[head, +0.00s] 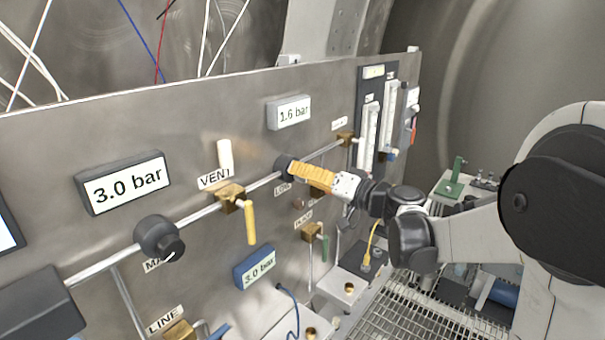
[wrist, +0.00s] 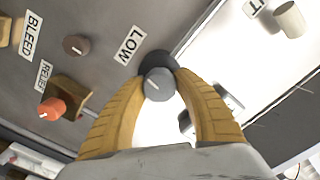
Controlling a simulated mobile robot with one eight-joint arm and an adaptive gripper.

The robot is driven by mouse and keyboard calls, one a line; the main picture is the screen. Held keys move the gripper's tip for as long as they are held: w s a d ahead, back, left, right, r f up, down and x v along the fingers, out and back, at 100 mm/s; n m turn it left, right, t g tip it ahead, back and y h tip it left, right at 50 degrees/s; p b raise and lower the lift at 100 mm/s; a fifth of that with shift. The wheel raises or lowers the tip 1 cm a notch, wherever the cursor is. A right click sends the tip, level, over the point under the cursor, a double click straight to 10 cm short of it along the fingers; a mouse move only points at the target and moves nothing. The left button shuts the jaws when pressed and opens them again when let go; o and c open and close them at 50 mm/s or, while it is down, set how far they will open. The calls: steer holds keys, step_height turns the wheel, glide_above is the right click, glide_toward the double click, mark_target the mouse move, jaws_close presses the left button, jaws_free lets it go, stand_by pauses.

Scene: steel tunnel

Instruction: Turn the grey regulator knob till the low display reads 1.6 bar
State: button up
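The grey regulator knob (wrist: 158,84) sits on its dark round base beside the LOW label (wrist: 127,45) in the wrist view. In the head view its dark base (head: 283,163) shows at the fingertips, and the knob itself is mostly hidden. My gripper (head: 293,171) has yellow ribbed fingers. In the wrist view my gripper (wrist: 160,80) has one fingertip on each side of the knob, shut on it. The low display (head: 289,113), above the knob, reads 1.6 bar.
A 3.0 bar display (head: 124,183) hangs above the MAIN knob (head: 159,237) at left. The VENT valve with a yellow handle (head: 250,222) is left of my gripper. A blue display (head: 255,267) reads 3.0 bar. An orange RELIEF knob (wrist: 52,108) is near my left finger.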

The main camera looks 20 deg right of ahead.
steer(key=shift+m, duration=0.6)
steer(key=o, duration=1.2)
steer(key=shift+c, duration=0.2)
steer(key=shift+d, duration=0.1)
steer(key=v, duration=1.2)
